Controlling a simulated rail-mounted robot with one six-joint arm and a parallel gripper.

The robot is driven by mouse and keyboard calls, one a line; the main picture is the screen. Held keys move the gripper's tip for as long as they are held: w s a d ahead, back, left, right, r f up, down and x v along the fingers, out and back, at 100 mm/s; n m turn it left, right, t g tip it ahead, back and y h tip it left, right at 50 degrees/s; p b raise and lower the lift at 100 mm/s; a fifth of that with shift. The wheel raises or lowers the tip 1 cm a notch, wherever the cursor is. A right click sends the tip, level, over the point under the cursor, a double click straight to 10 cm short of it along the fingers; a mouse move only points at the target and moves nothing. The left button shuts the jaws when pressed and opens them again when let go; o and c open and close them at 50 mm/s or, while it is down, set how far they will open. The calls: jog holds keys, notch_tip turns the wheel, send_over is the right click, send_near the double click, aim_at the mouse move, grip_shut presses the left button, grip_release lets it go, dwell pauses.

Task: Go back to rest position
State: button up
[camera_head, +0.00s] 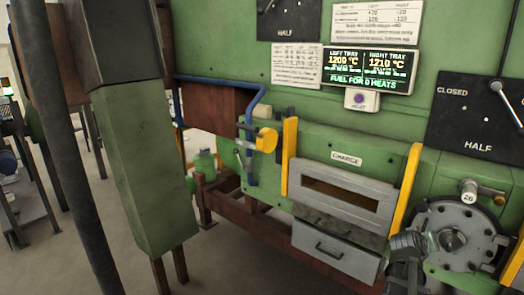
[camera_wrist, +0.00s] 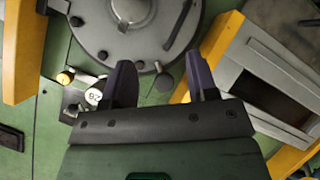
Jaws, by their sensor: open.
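My gripper (camera_wrist: 162,85) is open and empty in the wrist view, its two dark fingers apart. Beyond the fingers is a round grey hatch (camera_wrist: 130,25) with bolts around its rim. In the head view, part of my gripper shows at the lower right, in front of the left side of the same round hatch (camera_head: 462,215). I cannot tell from these views whether the fingers touch anything.
The charge door (camera_head: 340,188) stands between yellow posts, with a grey drawer (camera_head: 334,251) below it. A yellow knob (camera_head: 266,139) sticks out at left. A display (camera_head: 370,69) reads 1209 and 1210 °C. A lever (camera_head: 505,98) is at the right. Floor shows at left.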

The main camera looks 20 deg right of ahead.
jog(key=w+a+f+n+g+y, duration=0.1)
jog(key=a+f+n+y, duration=0.1)
jog(key=a, duration=1.4)
jog(key=w+a+f+n+g+y, duration=0.1)
jog(key=a+f+y, duration=0.3)
jog(key=a, duration=1.2)
jog(key=w+a+f+n+g+y, duration=0.2)
jog(key=a+y, duration=0.3)
jog(key=a, duration=1.2)
jog(key=shift+w+f+n+y, duration=0.15)
jog(key=shift+f+n+y, duration=0.15)
jog(key=shift+f+n, duration=0.25)
